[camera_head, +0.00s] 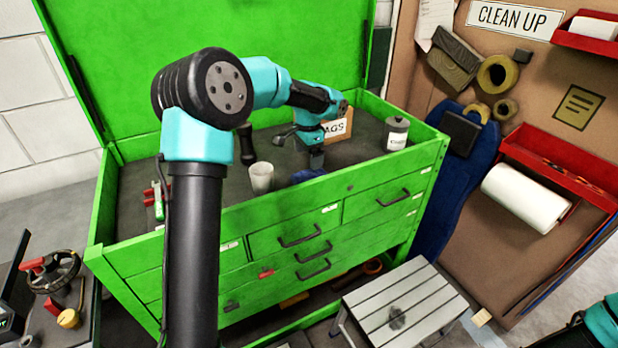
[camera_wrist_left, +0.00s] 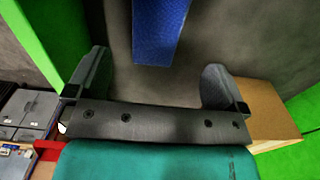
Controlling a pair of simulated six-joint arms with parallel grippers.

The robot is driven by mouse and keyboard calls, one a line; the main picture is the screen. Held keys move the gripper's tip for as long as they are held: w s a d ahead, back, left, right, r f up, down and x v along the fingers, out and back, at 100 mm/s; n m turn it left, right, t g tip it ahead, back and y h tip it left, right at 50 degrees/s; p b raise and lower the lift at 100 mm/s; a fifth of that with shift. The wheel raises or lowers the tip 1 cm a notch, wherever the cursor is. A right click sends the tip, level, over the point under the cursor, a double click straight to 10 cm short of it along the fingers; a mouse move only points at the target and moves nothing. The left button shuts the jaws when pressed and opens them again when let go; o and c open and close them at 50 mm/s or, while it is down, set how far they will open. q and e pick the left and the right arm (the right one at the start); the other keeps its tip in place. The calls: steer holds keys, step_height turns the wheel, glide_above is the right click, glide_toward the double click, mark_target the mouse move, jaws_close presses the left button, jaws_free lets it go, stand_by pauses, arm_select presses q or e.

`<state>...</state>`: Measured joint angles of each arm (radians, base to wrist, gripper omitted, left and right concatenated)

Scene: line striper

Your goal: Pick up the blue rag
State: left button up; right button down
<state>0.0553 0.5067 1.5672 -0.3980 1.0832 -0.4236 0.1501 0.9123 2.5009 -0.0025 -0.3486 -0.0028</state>
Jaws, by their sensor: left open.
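The blue rag (camera_head: 307,175) lies on the dark top of the green tool chest, near its front edge. Part of it is hidden by my left gripper (camera_head: 316,160), which points down close above it. In the left wrist view the rag (camera_wrist_left: 160,32) shows as a blue strip at the top, ahead of and between the spread fingers of my left gripper (camera_wrist_left: 157,82). The jaws are open and empty; I cannot tell whether they touch the rag. A teal part of my right arm shows at the lower right of the head view, without its gripper.
The green tool chest (camera_head: 395,205) has a raised rim. On it stand a white cup (camera_head: 261,177), a lidded grey canister (camera_head: 397,133) and a brown box labelled "RAGS" (camera_head: 337,127). A slatted step stool (camera_head: 405,308) stands in front.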

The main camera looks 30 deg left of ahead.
mark_target(309, 174)
arm_select(q)
steer(key=shift+f, duration=0.9)
steer(key=shift+d+f, duration=0.2)
steer(key=shift+f, duration=2.4)
steer(key=c, duration=1.1)
steer(key=shift+r, duration=0.1)
step_height(309, 174, up, 10)
steer(key=shift+f, duration=0.1)
